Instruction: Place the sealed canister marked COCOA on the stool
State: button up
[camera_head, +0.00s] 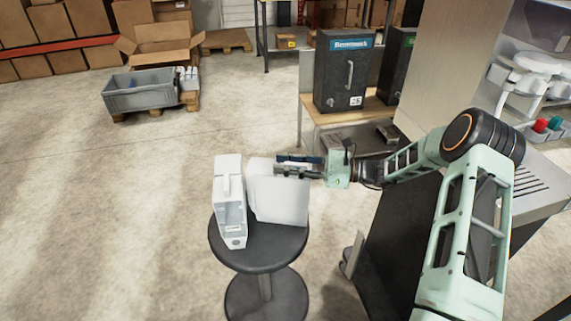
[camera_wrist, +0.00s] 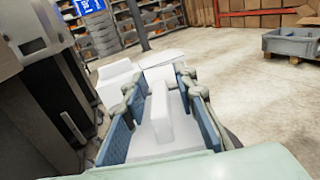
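Two white canisters are at the dark round stool (camera_head: 262,258) in the head view. The left white canister (camera_head: 229,205) stands upright on the seat, with a small label too small to read. The right white canister (camera_head: 280,200) is just beside it, slightly tilted in the picture; I cannot tell whether its base touches the seat. No COCOA marking is legible. My gripper (camera_head: 298,168) is at the right canister's top. In the wrist view, my gripper's (camera_wrist: 163,118) blue-padded fingers are apart, either side of a white raised handle (camera_wrist: 160,112), with gaps visible on both sides.
A black dispenser (camera_head: 345,72) with a blue sign stands on a wooden-topped bench (camera_head: 380,109) behind. A grey crate (camera_head: 140,98) and cardboard boxes (camera_head: 165,40) lie at the back left. The floor left of the stool is clear.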

aim_at(308, 166)
jog(key=d, duration=0.5)
jog(key=s+d, duration=0.1)
jog(key=d, duration=0.1)
jog(key=shift+d+r, duration=0.1)
jog(key=shift+d, duration=0.15)
